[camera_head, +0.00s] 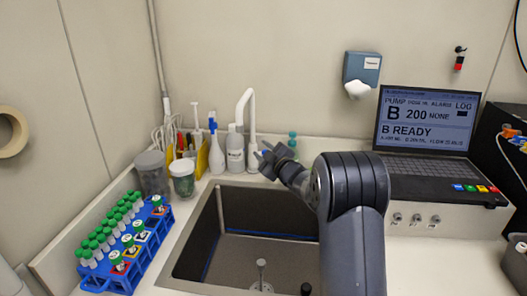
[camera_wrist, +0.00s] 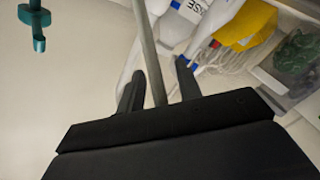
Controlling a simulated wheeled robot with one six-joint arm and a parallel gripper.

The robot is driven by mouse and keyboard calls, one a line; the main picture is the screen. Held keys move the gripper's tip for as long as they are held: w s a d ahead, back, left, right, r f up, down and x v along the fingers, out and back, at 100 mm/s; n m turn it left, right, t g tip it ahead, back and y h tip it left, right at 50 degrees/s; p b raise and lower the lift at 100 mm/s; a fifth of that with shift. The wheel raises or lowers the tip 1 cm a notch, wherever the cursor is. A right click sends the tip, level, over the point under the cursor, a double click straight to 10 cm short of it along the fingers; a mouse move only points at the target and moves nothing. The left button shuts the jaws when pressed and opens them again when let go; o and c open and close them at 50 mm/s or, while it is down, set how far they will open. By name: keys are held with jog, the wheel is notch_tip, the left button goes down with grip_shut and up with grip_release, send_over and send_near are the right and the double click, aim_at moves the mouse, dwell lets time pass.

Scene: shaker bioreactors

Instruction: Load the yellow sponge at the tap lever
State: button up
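A yellow piece (camera_head: 203,160) stands among bottles and tools behind the sink's left corner. It also shows at the top right of the wrist view (camera_wrist: 247,25). I cannot tell whether it is the sponge. The white tap (camera_head: 250,115) rises behind the sink. A teal fitting (camera_head: 292,141) stands right of it and shows at the upper left in the wrist view (camera_wrist: 38,22); I cannot tell if it is the lever. My gripper (camera_head: 264,158) is at the tap's base. In the wrist view its fingers (camera_wrist: 157,88) are apart, with a thin grey rod between them, and hold no sponge.
The dark sink (camera_head: 265,255) lies below my arm. White bottles (camera_head: 235,150) stand close left of my gripper. A laptop (camera_head: 425,140) stands at right.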

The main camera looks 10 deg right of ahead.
grip_shut()
jog(key=shift+r, duration=0.1)
dwell(0.4)
jog(key=shift+b, duration=0.35)
